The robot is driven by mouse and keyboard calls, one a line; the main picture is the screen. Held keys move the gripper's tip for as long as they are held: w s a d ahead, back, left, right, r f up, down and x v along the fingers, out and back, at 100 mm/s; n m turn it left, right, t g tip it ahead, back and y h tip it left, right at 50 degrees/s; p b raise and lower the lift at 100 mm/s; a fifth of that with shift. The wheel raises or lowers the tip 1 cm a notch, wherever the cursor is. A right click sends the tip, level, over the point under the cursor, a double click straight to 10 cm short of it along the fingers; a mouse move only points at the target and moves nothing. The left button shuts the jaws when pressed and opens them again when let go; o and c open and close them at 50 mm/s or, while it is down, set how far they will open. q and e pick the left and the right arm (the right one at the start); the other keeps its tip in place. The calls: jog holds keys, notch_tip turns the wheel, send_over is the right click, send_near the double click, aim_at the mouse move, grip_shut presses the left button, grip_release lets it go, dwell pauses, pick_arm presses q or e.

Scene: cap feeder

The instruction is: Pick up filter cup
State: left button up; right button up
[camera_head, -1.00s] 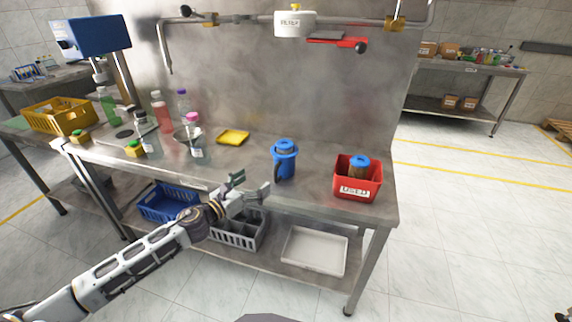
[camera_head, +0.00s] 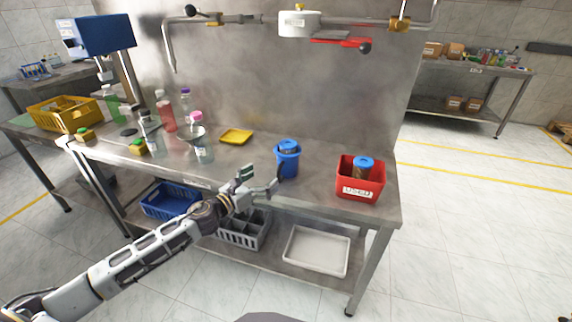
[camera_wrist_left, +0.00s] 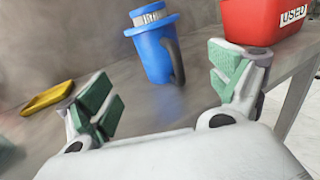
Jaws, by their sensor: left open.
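A blue cup (camera_head: 288,165) with a dark handle stands upright on the steel bench, with a blue-topped filter in its mouth. In the left wrist view the cup (camera_wrist_left: 157,55) is ahead of the fingers, its handle on the right side. My left gripper (camera_head: 262,177) is open and empty, in front and to the left of the cup at the bench's front edge. Its two green-padded fingers (camera_wrist_left: 160,82) are wide apart and do not appear to touch the cup. My right gripper is not in view.
A red bin (camera_head: 361,190) marked USED stands right of the cup, with a blue-topped filter inside. A yellow tray (camera_head: 236,136) and several bottles stand to the left. Crates (camera_head: 170,200) and a white tray (camera_head: 316,250) are on the lower shelf.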

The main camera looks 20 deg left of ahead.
aim_at(284, 162)
pick_arm(q)
jog(key=shift+x, duration=0.95)
jog(key=shift+w+d, duration=0.3)
jog(key=shift+w, duration=0.3)
jog(key=shift+x, duration=1)
jog(key=shift+w+d, duration=0.25)
jog(key=shift+w, duration=0.25)
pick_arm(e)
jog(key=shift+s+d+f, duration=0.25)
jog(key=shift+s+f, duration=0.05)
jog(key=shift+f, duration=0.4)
pick_arm(q)
jog(key=shift+x, duration=2.6)
jog(key=shift+a+r, duration=0.1)
jog(key=shift+a, duration=0.05)
jog(key=shift+c, duration=0.2)
